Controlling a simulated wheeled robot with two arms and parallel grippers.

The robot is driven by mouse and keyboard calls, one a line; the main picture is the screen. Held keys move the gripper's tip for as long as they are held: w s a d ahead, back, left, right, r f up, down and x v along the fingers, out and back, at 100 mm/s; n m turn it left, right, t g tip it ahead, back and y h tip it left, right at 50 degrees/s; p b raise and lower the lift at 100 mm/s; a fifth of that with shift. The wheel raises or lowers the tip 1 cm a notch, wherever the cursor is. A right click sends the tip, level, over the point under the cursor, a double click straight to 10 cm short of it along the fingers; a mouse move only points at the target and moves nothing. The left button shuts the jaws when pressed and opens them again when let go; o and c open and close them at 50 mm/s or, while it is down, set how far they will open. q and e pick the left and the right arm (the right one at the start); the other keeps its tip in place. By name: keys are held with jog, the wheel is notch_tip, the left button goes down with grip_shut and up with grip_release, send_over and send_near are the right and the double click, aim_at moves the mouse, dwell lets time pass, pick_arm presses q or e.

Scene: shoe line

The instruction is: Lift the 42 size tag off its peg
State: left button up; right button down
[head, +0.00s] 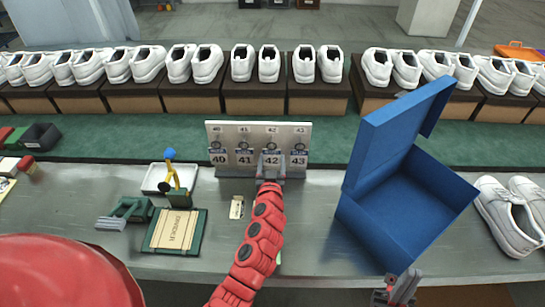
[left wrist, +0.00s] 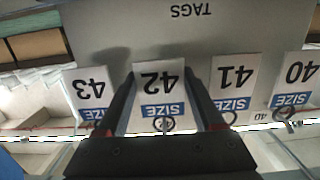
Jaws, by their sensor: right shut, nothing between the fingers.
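The 42 size tag (left wrist: 158,85) is a white card with a blue SIZE band. It hangs on the grey tag board (head: 216,131), between the 41 tag (head: 244,156) and the 43 tag (head: 298,157). My left gripper (head: 270,160) is at the 42 tag. In the left wrist view, which is upside down, its two fingers (left wrist: 159,72) stand apart along the tag's two side edges. I cannot tell whether they touch it. A ring (left wrist: 163,123) shows at the tag's SIZE band. My right gripper (head: 403,287) is shut and empty at the bottom right.
An open blue box (head: 408,205) stands right of the board, with white shoes (head: 510,215) beside it. Left are a white tray (head: 152,180), a green-edged board (head: 174,232) and a small beige card (head: 237,207). The 40 tag (head: 218,156) hangs at the left end. Shoes line the back.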

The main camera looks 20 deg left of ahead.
pick_arm(q)
jog(key=shift+r, duration=0.2)
dwell(0.5)
jog(key=shift+r, duration=0.35)
jog(key=shift+s+d, duration=0.1)
jog(key=shift+s, duration=0.05)
jog(key=shift+v, duration=0.85)
jog(key=shift+r, duration=0.15)
jog(key=shift+s, duration=0.1)
jog(key=v, duration=0.2)
jog(key=b+v, duration=0.1)
jog(key=v, duration=0.1)
jog(key=shift+s+d+b, duration=0.15)
jog(key=shift+s+b, duration=0.15)
jog(key=shift+s, duration=0.05)
dwell(0.9)
dwell(0.3)
